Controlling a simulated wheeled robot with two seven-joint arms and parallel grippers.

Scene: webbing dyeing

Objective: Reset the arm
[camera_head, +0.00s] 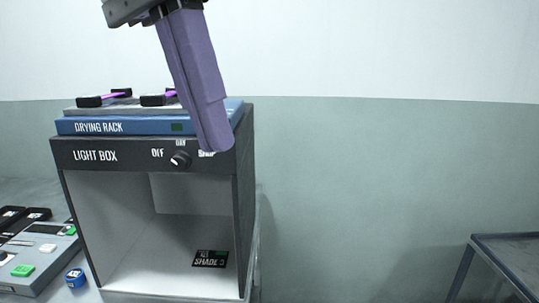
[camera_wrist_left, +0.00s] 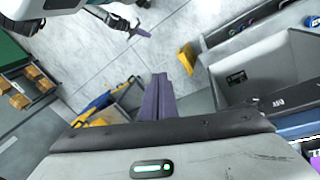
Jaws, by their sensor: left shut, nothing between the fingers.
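My left gripper (camera_head: 214,148) comes down from the top in the head view. Its long purple fingers are shut together and empty. Their tips are in front of the upper right of the light box (camera_head: 95,156), hiding part of the dial's labels. I cannot tell whether they touch the box. The dial (camera_head: 180,159) is just left of the fingertips. In the left wrist view the shut fingers (camera_wrist_left: 160,82) point away over the floor. What looks like my right gripper (camera_wrist_left: 138,31), also purple, shows small at the top; its jaws are unclear.
A blue drying rack (camera_head: 98,127) with black clips sits on the light box. A black "SHADE 3" card (camera_head: 210,259) lies inside the box. A device with green buttons (camera_head: 35,262) and a small blue item (camera_head: 75,278) are at left. A grey table (camera_head: 510,252) stands far right.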

